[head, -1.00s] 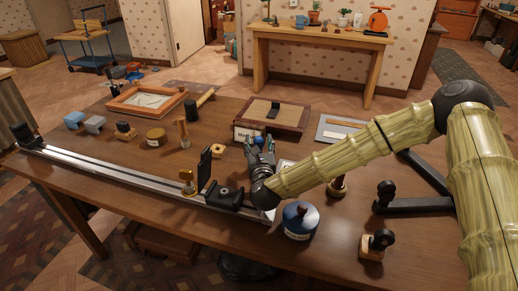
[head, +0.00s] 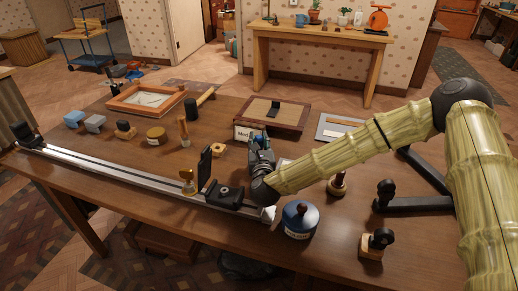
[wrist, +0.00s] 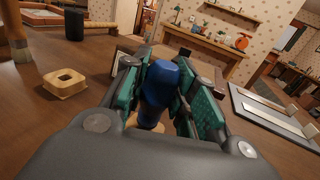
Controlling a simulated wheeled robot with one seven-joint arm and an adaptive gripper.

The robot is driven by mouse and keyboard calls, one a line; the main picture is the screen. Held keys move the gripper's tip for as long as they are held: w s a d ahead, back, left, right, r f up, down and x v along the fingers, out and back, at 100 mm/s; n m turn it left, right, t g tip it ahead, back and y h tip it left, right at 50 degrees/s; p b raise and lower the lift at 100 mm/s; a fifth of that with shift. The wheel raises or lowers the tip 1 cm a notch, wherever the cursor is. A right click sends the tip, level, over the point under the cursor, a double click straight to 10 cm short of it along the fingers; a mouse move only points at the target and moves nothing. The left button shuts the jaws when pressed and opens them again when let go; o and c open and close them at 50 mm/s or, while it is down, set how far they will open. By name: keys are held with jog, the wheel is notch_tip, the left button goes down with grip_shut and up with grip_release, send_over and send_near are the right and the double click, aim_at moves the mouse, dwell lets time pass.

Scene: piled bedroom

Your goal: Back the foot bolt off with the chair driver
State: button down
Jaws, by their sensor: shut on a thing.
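My gripper (head: 262,150) is low over the middle of the table. It is shut on a dark blue handle (wrist: 160,84), which stands upright between the green finger pads in the wrist view. A pale tan part shows below the handle; its lower end is hidden by my gripper. I cannot tell whether this is the chair driver. A black block (head: 226,198) with a small round feature on top sits at the near end of the metal rail (head: 120,177), left of my gripper. I cannot tell whether that feature is the foot bolt.
A pale block with a square hole (wrist: 64,82) lies left of my gripper. An upright black plate (head: 205,166) rises beside the rail block.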

jog(key=shift+r, duration=0.8)
dwell(0.5)
jog(key=shift+r+p, duration=1.4)
jog(key=shift+r, duration=2.9)
jog(key=s+a+r+n+g+y+b, duration=0.2)
jog(key=s+a+n+g+y+b, duration=0.3)
jog(key=s+n+g+y+b, duration=0.1)
jog(key=s+a+r+n+g+y+b, duration=0.1)
jog(key=s+a+n+g+y+b, duration=0.3)
jog(key=s, duration=0.9)
jog(key=shift+a+r+n+g+y+b, duration=0.4)
jog(key=shift+n+g+y+b, duration=1.5)
jog(key=shift+y+b, duration=1.05)
